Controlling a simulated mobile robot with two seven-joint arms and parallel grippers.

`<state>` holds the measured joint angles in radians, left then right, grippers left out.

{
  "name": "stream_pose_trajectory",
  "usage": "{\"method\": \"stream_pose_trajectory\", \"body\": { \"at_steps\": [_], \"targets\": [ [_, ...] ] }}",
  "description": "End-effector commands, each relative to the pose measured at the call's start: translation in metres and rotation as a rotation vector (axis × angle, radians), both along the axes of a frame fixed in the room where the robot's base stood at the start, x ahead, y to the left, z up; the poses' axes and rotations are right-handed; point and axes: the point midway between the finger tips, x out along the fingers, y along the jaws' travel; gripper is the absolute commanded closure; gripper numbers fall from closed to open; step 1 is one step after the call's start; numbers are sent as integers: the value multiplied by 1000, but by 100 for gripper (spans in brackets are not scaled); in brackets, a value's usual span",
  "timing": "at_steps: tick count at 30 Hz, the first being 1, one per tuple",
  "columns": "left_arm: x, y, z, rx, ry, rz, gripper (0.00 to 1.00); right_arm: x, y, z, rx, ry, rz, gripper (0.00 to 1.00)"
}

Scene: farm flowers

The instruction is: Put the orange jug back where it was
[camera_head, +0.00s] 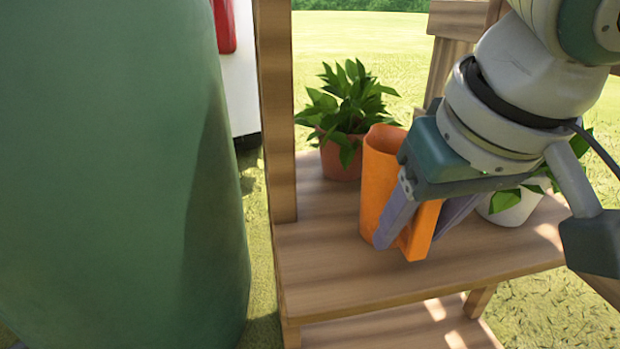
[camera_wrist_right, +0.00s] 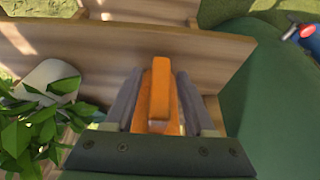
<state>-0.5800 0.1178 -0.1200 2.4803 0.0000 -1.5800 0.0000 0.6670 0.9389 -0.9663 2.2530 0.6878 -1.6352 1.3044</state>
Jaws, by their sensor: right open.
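The orange jug (camera_head: 378,180) stands upright on the wooden shelf (camera_head: 330,262), near its front left part. My right gripper (camera_head: 412,232) is at the jug, its two fingers on either side of the jug's handle. In the right wrist view the orange handle (camera_wrist_right: 160,92) shows between the open fingers (camera_wrist_right: 158,105), with a narrow gap visible around it. I cannot tell whether a finger touches it. The gripper hides part of the jug's right side. My left gripper is not in view.
A potted plant in a terracotta pot (camera_head: 342,155) stands behind the jug. A white pot with leaves (camera_head: 515,205) stands to the right, partly behind my right arm. A wooden post (camera_head: 275,110) rises at the shelf's left. A large green rounded surface (camera_head: 110,180) fills the left.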

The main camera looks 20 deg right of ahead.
Motion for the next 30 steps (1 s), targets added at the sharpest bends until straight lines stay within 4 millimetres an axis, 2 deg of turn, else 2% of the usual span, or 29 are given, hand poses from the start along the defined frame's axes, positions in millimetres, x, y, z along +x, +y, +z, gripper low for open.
{"method": "stream_pose_trajectory", "body": {
  "at_steps": [2, 5, 12, 18, 23, 25, 30],
  "targets": [
    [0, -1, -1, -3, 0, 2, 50, 0, 0, 3, 0, -2, 0, 45],
    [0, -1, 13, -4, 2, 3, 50, -4, 1, 19, 1, 0, 2, 45],
    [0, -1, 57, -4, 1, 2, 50, -25, 6, 72, 1, 0, 2, 45],
    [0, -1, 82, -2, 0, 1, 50, -39, 10, 104, 1, 1, 1, 45],
    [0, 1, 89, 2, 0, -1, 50, -45, 13, 113, 5, 1, 7, 45],
    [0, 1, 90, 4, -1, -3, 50, -47, 22, 110, 21, 2, 44, 45],
    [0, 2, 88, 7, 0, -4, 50, -54, 69, 91, 118, -17, 247, 45]
  ]
}}
